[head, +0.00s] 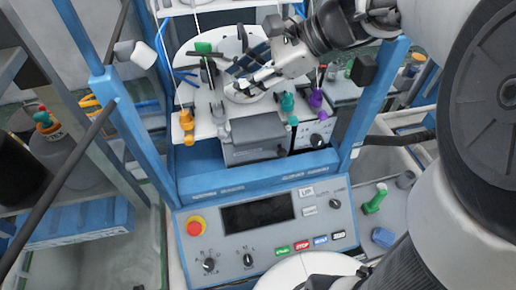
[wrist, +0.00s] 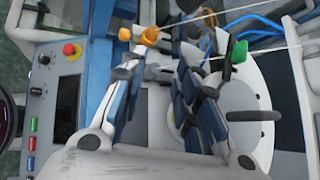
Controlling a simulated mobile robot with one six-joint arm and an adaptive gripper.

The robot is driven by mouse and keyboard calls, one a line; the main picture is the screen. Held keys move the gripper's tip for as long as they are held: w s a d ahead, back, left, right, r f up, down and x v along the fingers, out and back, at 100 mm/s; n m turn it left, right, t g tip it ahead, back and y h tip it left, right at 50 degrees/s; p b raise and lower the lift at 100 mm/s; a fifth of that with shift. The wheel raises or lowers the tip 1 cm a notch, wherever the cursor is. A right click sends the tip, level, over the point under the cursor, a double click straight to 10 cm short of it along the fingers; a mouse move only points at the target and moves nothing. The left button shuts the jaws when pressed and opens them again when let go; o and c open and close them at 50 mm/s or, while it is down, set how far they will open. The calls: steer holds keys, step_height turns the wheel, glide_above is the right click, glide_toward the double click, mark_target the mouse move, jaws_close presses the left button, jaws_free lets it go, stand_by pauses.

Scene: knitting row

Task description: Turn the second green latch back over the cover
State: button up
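A bright green latch-like piece (head: 203,47) stands at the far left of the machine top, beside a white round plate. It also shows in the wrist view (wrist: 238,52), to the right of my fingertips. A teal piece (head: 287,101) and a second one (head: 293,120) stand at the right front; I cannot tell which green part is the second latch. The grey front housing (head: 257,130) may be the cover; I cannot tell. My gripper (head: 242,77) is above the machine top, fingers apart, with nothing visible between them. It also fills the middle of the wrist view (wrist: 160,76).
An orange piece (head: 187,125) is at the left front and a purple piece (head: 316,99) at the right. Blue posts (head: 129,125) flank the machine. The control panel (head: 262,235) has a red button (head: 195,228). Thin white threads cross above the machine top.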

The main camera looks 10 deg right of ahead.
steer(key=s+f+n+g+h+b, duration=0.1)
steer(key=s+f+n+h+b, duration=0.4)
steer(key=s+f+n, duration=0.5)
steer(key=s+f, duration=0.1)
steer(key=s, duration=0.3)
steer(key=shift+d, duration=0.2)
steer(key=shift+o, duration=0.5)
